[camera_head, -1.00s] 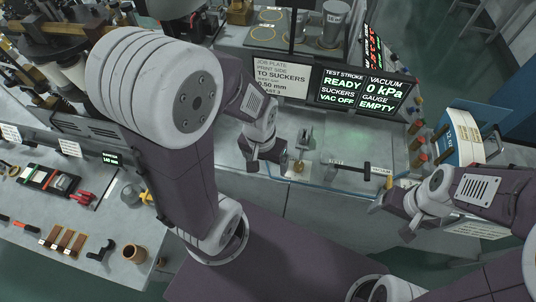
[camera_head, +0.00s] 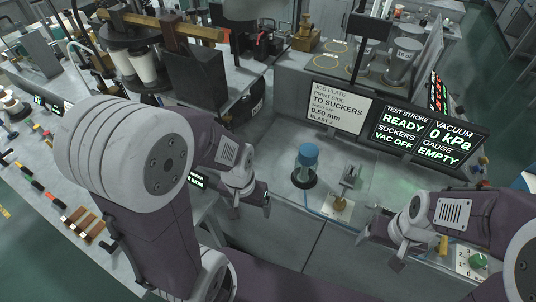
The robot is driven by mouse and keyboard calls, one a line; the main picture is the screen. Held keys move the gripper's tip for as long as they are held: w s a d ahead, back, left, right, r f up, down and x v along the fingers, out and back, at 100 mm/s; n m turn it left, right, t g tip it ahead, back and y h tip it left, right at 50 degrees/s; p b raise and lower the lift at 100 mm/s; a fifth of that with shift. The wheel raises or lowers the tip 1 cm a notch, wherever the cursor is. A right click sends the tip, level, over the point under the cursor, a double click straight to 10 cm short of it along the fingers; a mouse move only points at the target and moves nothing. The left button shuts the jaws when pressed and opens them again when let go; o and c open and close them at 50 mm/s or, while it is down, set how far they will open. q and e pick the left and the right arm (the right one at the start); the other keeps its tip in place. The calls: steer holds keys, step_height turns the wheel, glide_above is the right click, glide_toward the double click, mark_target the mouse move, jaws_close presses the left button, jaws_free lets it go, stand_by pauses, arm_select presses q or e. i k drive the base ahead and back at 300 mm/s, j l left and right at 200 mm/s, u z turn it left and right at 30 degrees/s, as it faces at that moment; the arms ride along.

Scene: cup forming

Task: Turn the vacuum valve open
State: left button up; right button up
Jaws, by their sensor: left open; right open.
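I cannot tell for sure which part is the vacuum valve. A small upright metal fitting (camera_head: 347,181) stands on a pale plate on the bench, between my two grippers. A green knob (camera_head: 478,261) on a white plate sits at the lower right, below my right forearm. My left gripper (camera_head: 258,203) is open and empty, left of the metal fitting and apart from it. My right gripper (camera_head: 378,240) is open and empty, right of the fitting, and hides part of the bench. The display (camera_head: 426,137) reads vacuum 0 kPa, suckers vac off, gauge empty.
A blue-capped cylinder (camera_head: 307,160) on a black base stands behind and left of the fitting. A job plate sign (camera_head: 338,107) stands behind. Dark machinery (camera_head: 195,77) stands at the back left. The bench between the cylinder and the sign is mostly clear.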

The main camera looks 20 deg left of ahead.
mark_target(441, 249)
steer(key=u, duration=0.25)
steer(key=z, duration=1.7)
